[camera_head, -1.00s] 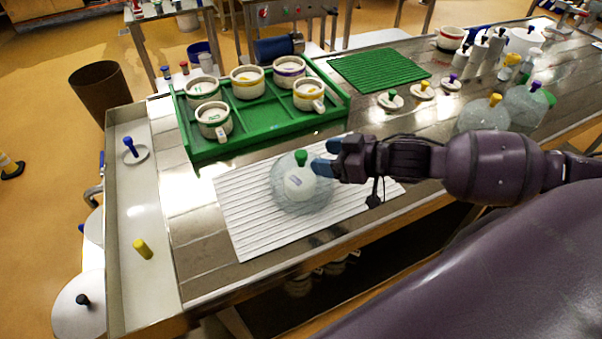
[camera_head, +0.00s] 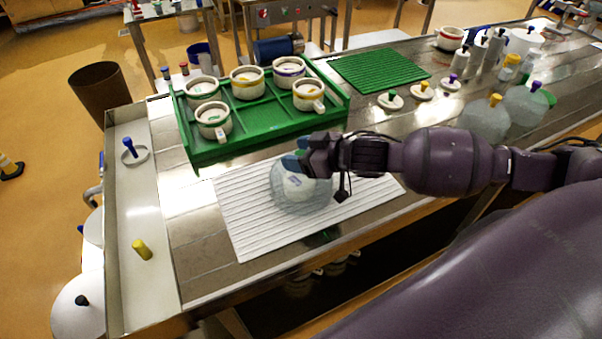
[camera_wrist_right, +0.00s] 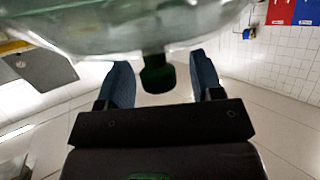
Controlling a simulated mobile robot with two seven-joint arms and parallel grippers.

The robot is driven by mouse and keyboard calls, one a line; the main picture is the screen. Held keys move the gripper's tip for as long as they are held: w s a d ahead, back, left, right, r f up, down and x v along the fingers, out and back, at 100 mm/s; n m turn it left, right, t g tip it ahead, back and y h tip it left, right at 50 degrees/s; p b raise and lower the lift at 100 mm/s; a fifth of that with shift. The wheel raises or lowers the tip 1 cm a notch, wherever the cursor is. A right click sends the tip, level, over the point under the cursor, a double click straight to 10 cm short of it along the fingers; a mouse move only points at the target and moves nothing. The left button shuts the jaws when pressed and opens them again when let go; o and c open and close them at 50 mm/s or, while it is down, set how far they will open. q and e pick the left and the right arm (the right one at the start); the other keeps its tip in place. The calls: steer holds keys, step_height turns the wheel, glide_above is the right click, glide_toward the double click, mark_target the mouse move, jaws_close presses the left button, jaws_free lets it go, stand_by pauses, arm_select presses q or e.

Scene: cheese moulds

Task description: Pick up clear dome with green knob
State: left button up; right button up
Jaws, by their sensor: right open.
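The clear dome (camera_head: 303,199) stands on a white ribbed mat (camera_head: 245,215), with a pale item showing through it. Its green knob (camera_wrist_right: 157,74) shows in the right wrist view between the two blue fingers. My right gripper (camera_head: 294,161) is open at the top of the dome, with its fingers on either side of the knob. It also shows in the right wrist view (camera_wrist_right: 160,85), where a gap is visible between each finger and the knob. In the head view the gripper partly hides the knob. My left gripper is not in view.
A green tray (camera_head: 262,118) with several white moulds stands behind the mat. A green ribbed mat (camera_head: 380,69) lies further back. Small knobbed lids (camera_head: 390,100) lie between.

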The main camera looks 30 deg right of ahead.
steer(key=shift+c, duration=0.2)
jaws_close()
steer(key=shift+r, duration=0.15)
